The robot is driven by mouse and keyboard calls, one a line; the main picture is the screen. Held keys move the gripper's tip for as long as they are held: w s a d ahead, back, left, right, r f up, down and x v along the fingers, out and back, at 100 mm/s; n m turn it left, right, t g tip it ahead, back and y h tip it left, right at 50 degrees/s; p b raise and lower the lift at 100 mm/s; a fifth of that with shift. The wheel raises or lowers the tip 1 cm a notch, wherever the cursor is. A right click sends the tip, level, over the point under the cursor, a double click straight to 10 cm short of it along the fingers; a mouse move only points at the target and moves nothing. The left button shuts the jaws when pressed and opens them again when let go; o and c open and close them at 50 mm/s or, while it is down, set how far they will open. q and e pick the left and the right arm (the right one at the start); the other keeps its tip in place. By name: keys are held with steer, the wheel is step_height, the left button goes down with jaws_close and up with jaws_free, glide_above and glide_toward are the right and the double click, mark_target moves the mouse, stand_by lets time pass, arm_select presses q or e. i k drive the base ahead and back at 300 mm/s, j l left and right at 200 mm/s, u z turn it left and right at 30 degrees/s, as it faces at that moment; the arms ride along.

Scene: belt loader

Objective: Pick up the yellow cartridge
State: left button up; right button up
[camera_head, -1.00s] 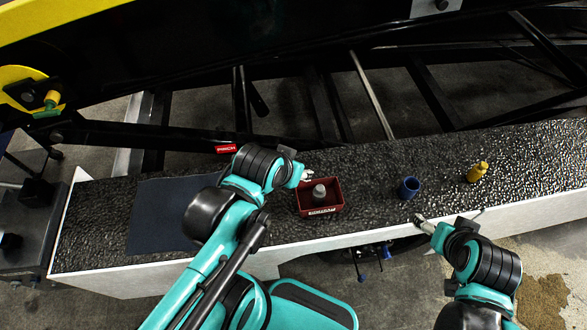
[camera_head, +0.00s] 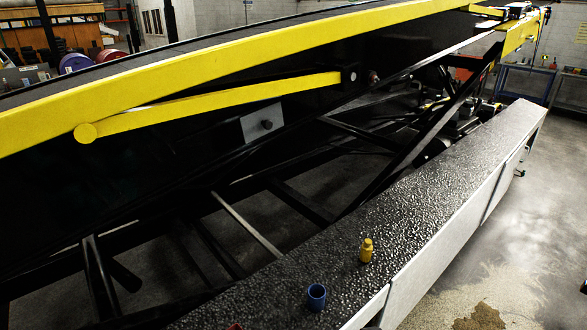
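The yellow cartridge (camera_head: 366,250) stands upright on the dark, rough-topped bench (camera_head: 430,195), close to its near right edge. Nothing touches it. A blue cup-like piece (camera_head: 316,296) stands on the same bench, nearer and to the left of the cartridge.
A sliver of something red (camera_head: 235,326) shows at the bottom edge. The bench top beyond the cartridge is bare toward the far right. Black frame bars and a yellow boom (camera_head: 230,60) rise behind the bench. Open floor (camera_head: 500,240) lies to the right.

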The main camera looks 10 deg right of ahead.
mark_target(367, 247)
steer(key=k+l, duration=0.1)
steer(key=l, duration=0.3)
steer(key=k+l+z, duration=0.1)
steer(key=l, duration=0.3)
steer(key=k+l, duration=0.1)
steer(key=l, duration=0.3)
steer(key=i+l, duration=0.1)
steer(key=l, duration=0.25)
steer(key=i+l+z, duration=0.15)
steer(key=l, duration=0.5)
steer(key=i+l+z, duration=0.1)
steer(key=l, duration=0.25)
steer(key=i+j+z, duration=0.1)
steer(key=i, duration=0.4)
steer(key=i+j, duration=0.2)
steer(key=i, duration=0.25)
steer(key=z, duration=0.05)
